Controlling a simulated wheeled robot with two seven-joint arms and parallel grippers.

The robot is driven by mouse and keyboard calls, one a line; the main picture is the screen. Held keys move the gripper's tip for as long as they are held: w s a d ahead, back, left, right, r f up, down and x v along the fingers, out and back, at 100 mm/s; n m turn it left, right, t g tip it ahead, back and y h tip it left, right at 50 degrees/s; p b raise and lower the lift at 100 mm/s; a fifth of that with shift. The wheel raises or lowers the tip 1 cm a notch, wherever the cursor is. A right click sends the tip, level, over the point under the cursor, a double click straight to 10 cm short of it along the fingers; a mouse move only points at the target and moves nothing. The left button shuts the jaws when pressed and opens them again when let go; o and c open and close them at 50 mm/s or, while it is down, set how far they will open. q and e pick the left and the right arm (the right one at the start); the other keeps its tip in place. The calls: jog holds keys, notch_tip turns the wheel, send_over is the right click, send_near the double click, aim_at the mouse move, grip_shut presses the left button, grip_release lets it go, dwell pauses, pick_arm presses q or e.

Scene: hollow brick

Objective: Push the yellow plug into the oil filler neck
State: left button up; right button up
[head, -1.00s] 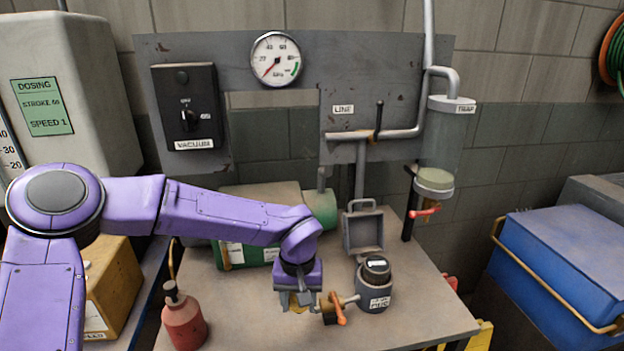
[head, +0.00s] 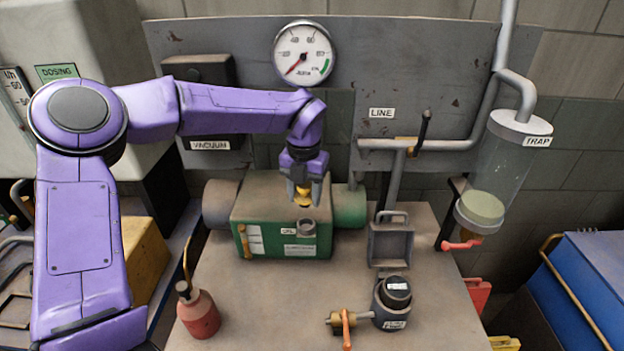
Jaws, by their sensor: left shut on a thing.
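My left gripper (head: 303,192) points down above the green pump box (head: 265,200). It is shut on the yellow plug (head: 303,200), which shows below the fingertips. The oil filler neck (head: 306,227) is a short grey round neck on the front top of the green box, near the OIL label. The plug is above the neck and apart from it in the picture; how far apart in depth I cannot tell. My right gripper is not in view.
A red oil can (head: 198,312) stands front left on the table. A grey pot with a black cap (head: 393,302) and an orange-handled valve (head: 346,322) stand front right. A small grey open box (head: 391,243) is right of the pump. The gauge panel (head: 400,80) stands behind.

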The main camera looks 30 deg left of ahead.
pick_arm(q)
jog(key=shift+w+r, duration=0.15)
jog(key=shift+r, duration=0.15)
jog(key=shift+f+b, duration=0.35)
jog(key=shift+b, duration=0.05)
notch_tip(320, 180, down, 5)
jog(key=b, duration=0.4)
jog(key=shift+d, duration=0.1)
jog(key=shift+r, duration=0.15)
jog(key=shift+f, duration=0.5)
jog(key=shift+f+b, duration=0.35)
jog(key=shift+f, duration=0.1)
